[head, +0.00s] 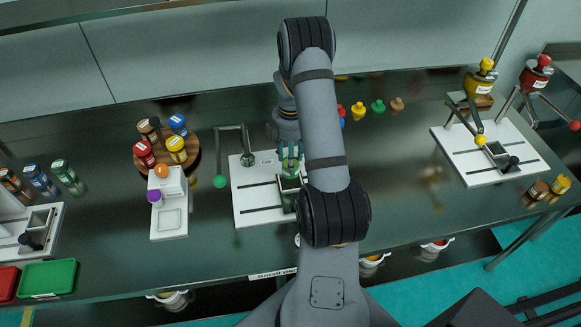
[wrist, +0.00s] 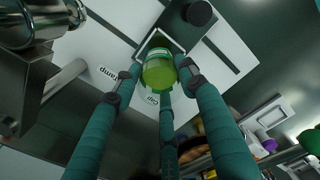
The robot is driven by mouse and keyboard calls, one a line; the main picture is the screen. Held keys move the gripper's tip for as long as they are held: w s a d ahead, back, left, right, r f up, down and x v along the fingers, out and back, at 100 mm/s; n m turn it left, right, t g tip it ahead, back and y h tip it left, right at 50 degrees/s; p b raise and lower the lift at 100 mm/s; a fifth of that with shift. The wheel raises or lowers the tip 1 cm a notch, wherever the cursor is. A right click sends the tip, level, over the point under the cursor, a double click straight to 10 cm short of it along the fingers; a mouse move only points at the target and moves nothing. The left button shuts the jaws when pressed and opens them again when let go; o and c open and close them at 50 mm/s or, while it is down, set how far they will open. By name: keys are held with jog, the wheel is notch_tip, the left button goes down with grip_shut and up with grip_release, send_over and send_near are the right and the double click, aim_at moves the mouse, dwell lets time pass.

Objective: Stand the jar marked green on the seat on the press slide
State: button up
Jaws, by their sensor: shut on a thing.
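The green jar (wrist: 159,72) is between the green fingers of my gripper (wrist: 155,88) in the wrist view, and they are shut on it. Behind it is the square-framed seat (wrist: 151,38) on the press slide. The jar overlaps the seat in this view; whether it touches the seat I cannot tell. In the head view my gripper (head: 289,163) is low over the white press base (head: 252,212), right above the dark square seat (head: 289,184). My arm and fingers hide most of the jar there.
A press lever with a green ball (head: 220,181) stands left of the seat. A round wooden stand (head: 192,150) of coloured jars and a white block (head: 168,222) are further left. Another press (head: 490,155) is at the right. Several coloured stoppers (head: 377,106) lie behind my arm.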

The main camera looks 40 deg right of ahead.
notch_tip(320, 180, down, 4)
jog(key=shift+f+p, duration=0.2)
jog(key=shift+p, duration=0.25)
jog(key=shift+f+b, duration=0.25)
jog(key=shift+b, duration=0.05)
jog(key=o, duration=1.2)
jog(key=shift+r, duration=0.15)
jog(key=shift+c, duration=0.2)
jog(key=shift+r, duration=0.5)
notch_tip(320, 180, up, 11)
jog(key=b, duration=0.1)
jog(key=shift+r+b, duration=0.15)
jog(key=shift+b, duration=0.25)
